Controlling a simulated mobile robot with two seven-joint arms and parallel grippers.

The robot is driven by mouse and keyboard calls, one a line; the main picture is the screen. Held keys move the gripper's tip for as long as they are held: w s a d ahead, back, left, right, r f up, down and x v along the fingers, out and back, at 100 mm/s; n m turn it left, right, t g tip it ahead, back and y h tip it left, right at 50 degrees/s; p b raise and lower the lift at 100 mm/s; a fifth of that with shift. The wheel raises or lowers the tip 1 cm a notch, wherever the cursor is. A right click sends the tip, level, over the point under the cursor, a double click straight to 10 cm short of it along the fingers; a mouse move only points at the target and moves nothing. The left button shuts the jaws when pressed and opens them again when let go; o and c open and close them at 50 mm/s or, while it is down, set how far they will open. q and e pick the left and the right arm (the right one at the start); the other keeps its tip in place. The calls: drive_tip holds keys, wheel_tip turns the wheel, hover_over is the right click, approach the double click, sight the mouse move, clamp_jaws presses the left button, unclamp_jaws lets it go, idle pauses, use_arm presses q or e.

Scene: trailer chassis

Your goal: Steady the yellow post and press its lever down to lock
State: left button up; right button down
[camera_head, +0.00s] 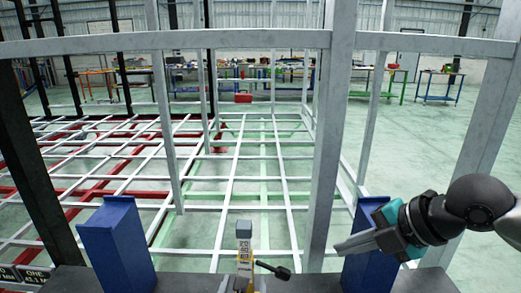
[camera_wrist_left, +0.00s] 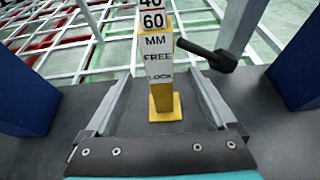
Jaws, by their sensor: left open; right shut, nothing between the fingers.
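The yellow post (camera_head: 244,262) stands upright at the bottom middle of the head view, with a grey top. In the left wrist view the post (camera_wrist_left: 160,85) carries white labels with 60, MM, FREE and LOCK, and has a yellow foot. Its black lever (camera_wrist_left: 207,57) sticks out to the right, sloping slightly down, and also shows in the head view (camera_head: 275,270). My left gripper (camera_wrist_left: 156,90) is open, one finger on each side of the post; whether they touch it is unclear. My right gripper (camera_head: 342,247) is shut and empty, right of the lever and apart from it.
Two blue blocks flank the post, one at left (camera_head: 117,248) and one at right (camera_head: 370,268), the right one near my right gripper. A grey metal frame (camera_head: 330,130) rises behind them. Workbenches (camera_head: 270,78) stand far back.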

use_arm(q)
drive_tip(key=shift+o, duration=0.8)
drive_tip(key=shift+s, duration=0.1)
drive_tip(key=v, duration=1.1)
drive_tip(key=shift+s+r, duration=0.25)
drive_tip(key=shift+s, duration=0.1)
drive_tip(key=shift+s, duration=0.15)
